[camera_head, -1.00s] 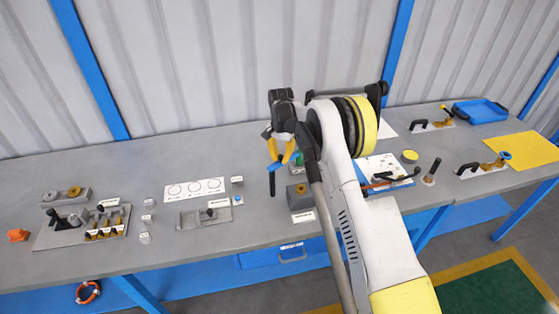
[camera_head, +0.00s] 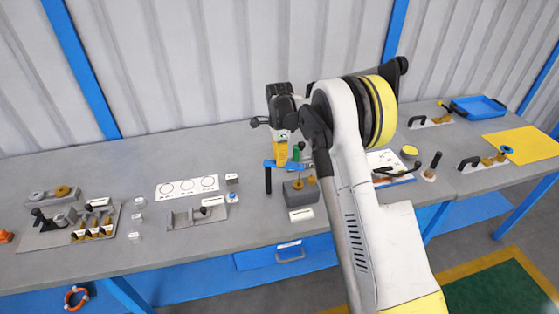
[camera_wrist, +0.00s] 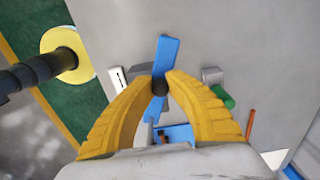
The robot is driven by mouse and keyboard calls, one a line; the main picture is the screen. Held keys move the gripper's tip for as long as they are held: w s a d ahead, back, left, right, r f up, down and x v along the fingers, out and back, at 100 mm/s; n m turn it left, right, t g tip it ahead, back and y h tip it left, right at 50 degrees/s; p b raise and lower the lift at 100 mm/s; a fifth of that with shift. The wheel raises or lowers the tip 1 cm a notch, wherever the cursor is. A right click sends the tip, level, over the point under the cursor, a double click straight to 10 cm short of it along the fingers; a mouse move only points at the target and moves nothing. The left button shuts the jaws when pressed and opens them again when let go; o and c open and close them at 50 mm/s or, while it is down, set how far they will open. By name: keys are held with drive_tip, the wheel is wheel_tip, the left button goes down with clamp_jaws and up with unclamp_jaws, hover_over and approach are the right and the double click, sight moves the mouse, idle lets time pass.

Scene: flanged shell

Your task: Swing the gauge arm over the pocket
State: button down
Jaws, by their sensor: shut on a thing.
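The gauge arm (camera_head: 284,165) is a flat blue bar on top of a black upright post (camera_head: 268,182). In the wrist view the blue bar (camera_wrist: 167,52) runs up and down between my fingertips, with a dark round knob (camera_wrist: 160,85) on it. My gripper (camera_head: 281,152) points down with its yellow fingers shut on the gauge arm at this knob. A grey block (camera_head: 300,192) with brass-coloured parts on top stands just in front and right of the bar. I cannot make out its pocket; bar and fingers partly cover this area.
A white label plate (camera_head: 301,214) lies in front of the block. A green piece (camera_wrist: 223,96) is close to my right finger in the wrist view. A slotted grey fixture (camera_head: 197,215) and a white card with circles (camera_head: 187,187) lie to the left. A yellow disc (camera_head: 410,151) stands right.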

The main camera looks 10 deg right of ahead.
drive_tip(key=shift+s+a+m, duration=0.1)
drive_tip(key=shift+s+m, duration=0.15)
drive_tip(key=shift+m, duration=0.45)
drive_tip(key=shift+b, duration=0.3)
drive_tip(key=c, duration=1.3)
unclamp_jaws()
drive_tip(key=shift+c, duration=0.2)
wheel_tip(320, 180, up, 12)
